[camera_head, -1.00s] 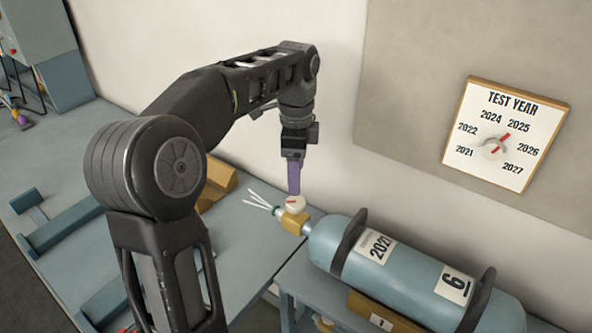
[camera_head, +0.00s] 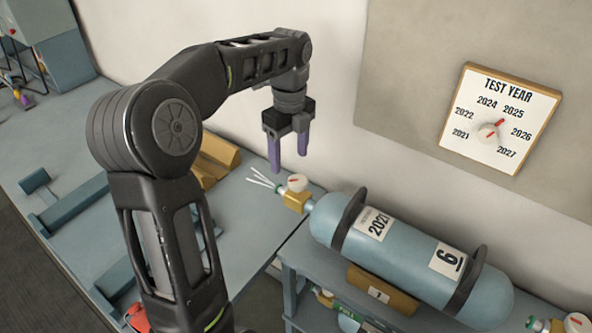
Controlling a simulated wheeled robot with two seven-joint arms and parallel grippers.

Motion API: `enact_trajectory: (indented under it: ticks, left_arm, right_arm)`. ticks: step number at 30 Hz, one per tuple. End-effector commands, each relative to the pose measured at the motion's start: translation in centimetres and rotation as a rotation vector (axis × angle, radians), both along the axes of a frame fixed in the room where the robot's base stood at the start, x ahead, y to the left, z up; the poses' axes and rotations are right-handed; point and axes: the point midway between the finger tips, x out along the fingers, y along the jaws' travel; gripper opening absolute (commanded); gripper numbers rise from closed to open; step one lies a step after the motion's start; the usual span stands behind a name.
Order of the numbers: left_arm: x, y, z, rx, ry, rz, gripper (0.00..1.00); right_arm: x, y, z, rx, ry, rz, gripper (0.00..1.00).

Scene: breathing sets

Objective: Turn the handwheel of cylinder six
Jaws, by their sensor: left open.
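Cylinder six (camera_head: 405,248) is a pale blue bottle lying on its side on a blue rack, with labels "2021" and "6" and two dark bands. Its brass valve (camera_head: 297,200) points left, toward several thin white strips. The white handwheel (camera_head: 298,182) with a red mark sits on top of the valve. My left gripper (camera_head: 289,168) is open, its two purple fingers pointing down. It is just above and to the left of the handwheel and appears apart from it. My right gripper is not in view.
A "TEST YEAR" dial board (camera_head: 501,118) hangs on the wall behind. A yellow-brown block (camera_head: 213,160) lies on the blue bench (camera_head: 85,200) left of the valve. Another valve with a white wheel (camera_head: 577,323) shows at the lower right, and more cylinders lie under the rack.

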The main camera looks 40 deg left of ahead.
Motion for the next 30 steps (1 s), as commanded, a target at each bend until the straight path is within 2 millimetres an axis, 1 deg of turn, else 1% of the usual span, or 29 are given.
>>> enact_trajectory:
  ticks: [1, 3, 6, 10, 14, 23, 26, 30]
  left_arm:
    - [0.2, -0.4, 0.1, -0.005, -0.006, -0.147, 0.66]
    - [0.7, -1.0, 0.1, -0.008, -0.02, -0.373, 0.66]
    - [1.3, -1.7, 0.1, -0.006, -0.036, -0.634, 0.66]
    - [1.4, -1.6, 0.1, -0.002, -0.042, -0.823, 0.66]
    - [1.5, -1.6, 0.1, -0.003, -0.043, -0.884, 0.66]
    - [1.4, -1.6, 0.0, -0.004, -0.043, -0.883, 0.66]
    - [1.4, -1.5, -0.5, -0.004, -0.041, -0.882, 0.66]
    - [1.4, -1.6, -1.9, -0.005, -0.04, -0.882, 0.66]
  right_arm:
    - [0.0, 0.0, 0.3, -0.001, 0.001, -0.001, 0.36]
    - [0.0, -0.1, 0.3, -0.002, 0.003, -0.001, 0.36]
    - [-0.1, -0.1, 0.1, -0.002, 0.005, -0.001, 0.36]
    - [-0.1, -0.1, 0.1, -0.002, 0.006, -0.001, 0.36]
    - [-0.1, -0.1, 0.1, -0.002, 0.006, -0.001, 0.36]
    - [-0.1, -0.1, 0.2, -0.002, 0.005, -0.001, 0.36]
    - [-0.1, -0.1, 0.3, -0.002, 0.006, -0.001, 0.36]
    - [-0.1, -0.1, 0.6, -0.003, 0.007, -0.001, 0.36]
